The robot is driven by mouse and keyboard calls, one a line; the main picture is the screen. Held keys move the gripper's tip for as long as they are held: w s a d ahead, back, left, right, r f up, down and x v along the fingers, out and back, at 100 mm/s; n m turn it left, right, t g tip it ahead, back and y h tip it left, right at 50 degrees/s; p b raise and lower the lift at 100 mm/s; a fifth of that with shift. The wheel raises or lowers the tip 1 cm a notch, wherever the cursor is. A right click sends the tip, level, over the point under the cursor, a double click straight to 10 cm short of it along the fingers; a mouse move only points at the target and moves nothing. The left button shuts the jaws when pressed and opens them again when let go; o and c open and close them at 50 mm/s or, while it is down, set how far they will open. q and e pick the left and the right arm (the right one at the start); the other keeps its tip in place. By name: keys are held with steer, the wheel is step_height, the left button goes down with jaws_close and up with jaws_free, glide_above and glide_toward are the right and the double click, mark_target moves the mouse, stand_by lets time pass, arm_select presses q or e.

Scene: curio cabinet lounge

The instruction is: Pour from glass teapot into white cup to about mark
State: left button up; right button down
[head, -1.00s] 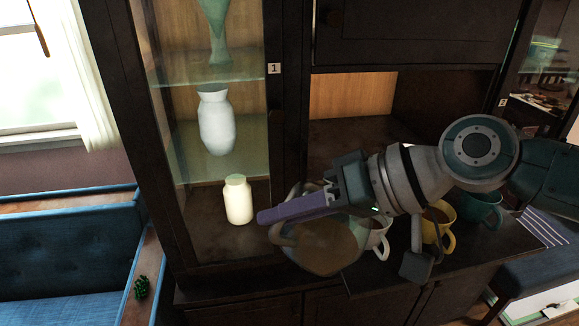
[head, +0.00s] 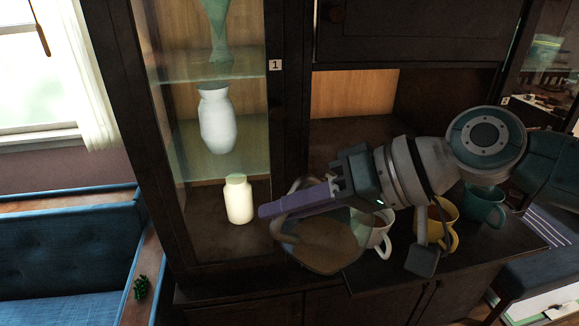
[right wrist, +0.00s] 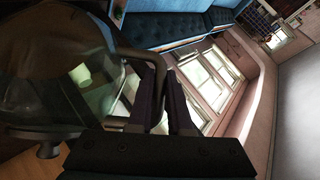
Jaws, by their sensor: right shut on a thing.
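The glass teapot (head: 322,252) hangs near the cabinet counter, holding brownish liquid, and looks tilted. My right gripper (head: 268,211) is shut on its handle. In the right wrist view the teapot (right wrist: 60,85) fills the left side, and its handle passes between the fingers of the right gripper (right wrist: 165,95). The white cup (head: 384,236) stands on the counter just right of the teapot, partly hidden by the teapot and my right gripper. Its mark and fill level cannot be made out. My left gripper is not in view.
A yellow cup (head: 449,238) and a teal cup (head: 484,207) stand to the right on the counter (head: 480,252). A glass cabinet on the left holds a white vase (head: 217,122) and a cream jar (head: 238,200). A blue sofa (head: 70,240) is at far left.

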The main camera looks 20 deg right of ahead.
steer(key=shift+w+r, duration=0.1)
stand_by(0.6)
steer(key=shift+d+r+b, duration=0.2)
steer(key=shift+r+b, duration=0.1)
steer(key=shift+b, duration=0.05)
stand_by(0.5)
steer(key=shift+a+f+p, duration=0.2)
steer(key=shift+f+p, duration=0.1)
steer(key=f, duration=0.1)
steer(key=a+f+p, duration=0.1)
steer(key=f+h, duration=0.1)
steer(key=shift+s+a+f+n+p, duration=0.25)
steer(key=shift+s+a+n+p, duration=0.05)
steer(key=shift+a+n, duration=0.1)
steer(key=shift+a+f+h, duration=0.1)
steer(key=shift+f+h, duration=0.2)
steer(key=shift+f, duration=0.05)
